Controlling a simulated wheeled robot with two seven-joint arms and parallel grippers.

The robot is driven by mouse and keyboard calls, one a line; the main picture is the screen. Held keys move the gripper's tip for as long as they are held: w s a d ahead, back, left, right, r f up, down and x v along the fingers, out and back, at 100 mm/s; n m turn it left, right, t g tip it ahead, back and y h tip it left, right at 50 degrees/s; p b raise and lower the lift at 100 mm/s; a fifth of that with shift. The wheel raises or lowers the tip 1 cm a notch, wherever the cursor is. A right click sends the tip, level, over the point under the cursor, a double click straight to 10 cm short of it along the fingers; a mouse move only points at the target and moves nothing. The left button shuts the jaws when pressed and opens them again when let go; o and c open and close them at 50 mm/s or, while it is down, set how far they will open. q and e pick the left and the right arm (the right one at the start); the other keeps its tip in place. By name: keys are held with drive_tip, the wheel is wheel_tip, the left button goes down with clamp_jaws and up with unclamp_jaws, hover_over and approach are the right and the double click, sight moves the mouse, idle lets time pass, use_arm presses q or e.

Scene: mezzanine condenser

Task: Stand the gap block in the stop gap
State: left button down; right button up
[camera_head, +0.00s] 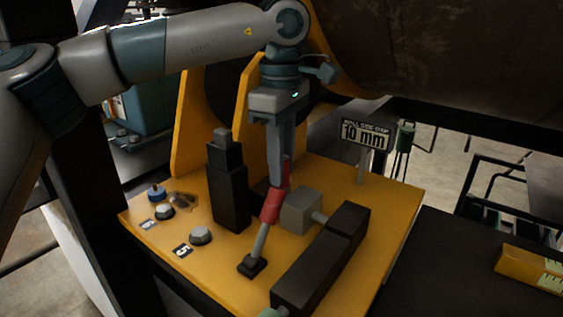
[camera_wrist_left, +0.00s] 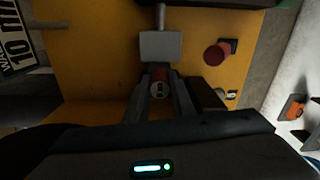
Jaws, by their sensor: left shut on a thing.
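My left gripper (camera_head: 280,172) comes down from above, its long fingers shut on a red piece, which I take to be the gap block (camera_head: 287,172). The grey block (camera_head: 301,212) sits on a rod from a long black housing (camera_head: 320,262). A tall black post (camera_head: 228,190) stands left of the gripper. The gap lies between post and grey block; the fingers and lever hide the block's lower end. My right gripper is out of view.
A lever with a red grip (camera_head: 270,206) and black foot stands in front of the gripper. A "10 mm" sign (camera_head: 364,135) is behind right. Several round knobs (camera_head: 201,235) are at left on the yellow plate (camera_head: 395,215). A dark drum (camera_head: 430,50) overhangs the back.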

use_arm(q)
drive_tip(key=shift+f, duration=0.1)
drive_tip(key=c, duration=1.4)
unclamp_jaws()
drive_tip(key=shift+c, duration=0.2)
drive_tip(key=shift+r, duration=0.55)
wheel_tip(320, 180, up, 10)
drive_tip(key=b, duration=0.2)
drive_tip(key=shift+r+b, duration=0.15)
drive_tip(key=shift+b, duration=0.2)
wheel_tip(320, 180, up, 6)
drive_tip(key=shift+p, duration=0.35)
